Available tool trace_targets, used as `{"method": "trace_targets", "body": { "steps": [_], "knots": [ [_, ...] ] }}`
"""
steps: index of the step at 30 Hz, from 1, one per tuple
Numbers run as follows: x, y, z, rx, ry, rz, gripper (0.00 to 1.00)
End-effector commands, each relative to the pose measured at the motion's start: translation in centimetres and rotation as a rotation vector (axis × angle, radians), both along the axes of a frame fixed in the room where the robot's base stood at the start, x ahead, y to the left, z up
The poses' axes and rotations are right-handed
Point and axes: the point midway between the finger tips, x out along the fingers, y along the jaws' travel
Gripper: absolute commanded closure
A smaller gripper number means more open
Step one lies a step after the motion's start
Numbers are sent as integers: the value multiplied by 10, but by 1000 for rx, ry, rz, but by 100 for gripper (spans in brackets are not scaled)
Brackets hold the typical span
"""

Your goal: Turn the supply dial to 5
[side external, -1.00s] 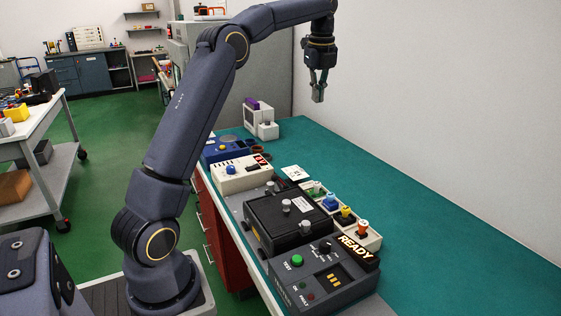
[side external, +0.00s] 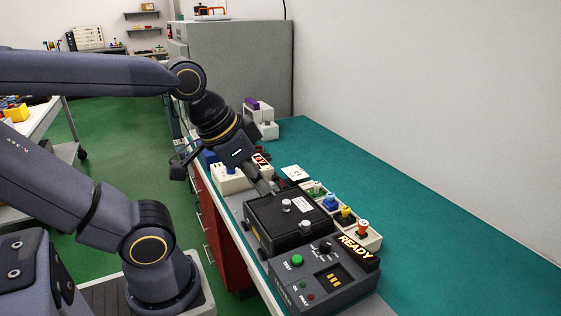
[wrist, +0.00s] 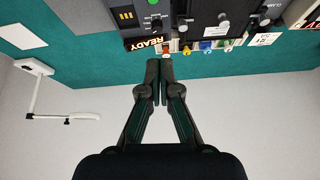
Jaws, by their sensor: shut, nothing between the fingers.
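A cream box (side external: 226,184) with a blue dial (side external: 230,169) and a red-lit display (side external: 262,160) stands on the bench's left edge, behind the black box. It seems to be the supply, but I cannot read its scale or setting. My gripper (side external: 266,188) is tilted in the side view, its fingers reaching down right above the far end of the black box. My arm partly covers the cream box. In the wrist view my gripper (wrist: 158,65) is shut and empty. Only a corner of the red display (wrist: 314,22) shows there.
The black box (side external: 270,222) has several grey knobs on top. In front stands a grey console (side external: 350,288) with a green button and a lit READY sign (side external: 356,246). A tray (side external: 372,242) of coloured plugs stands to the right. The green bench right of these is clear.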

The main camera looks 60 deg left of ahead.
Motion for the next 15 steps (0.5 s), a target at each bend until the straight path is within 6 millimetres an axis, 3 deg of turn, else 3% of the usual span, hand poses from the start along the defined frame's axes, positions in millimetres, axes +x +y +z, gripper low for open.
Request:
{"method": "trace_targets", "body": {
  "steps": [15],
  "knots": [
    [2, 0, 2, -31, -6, 63, 99]
  ]
}}
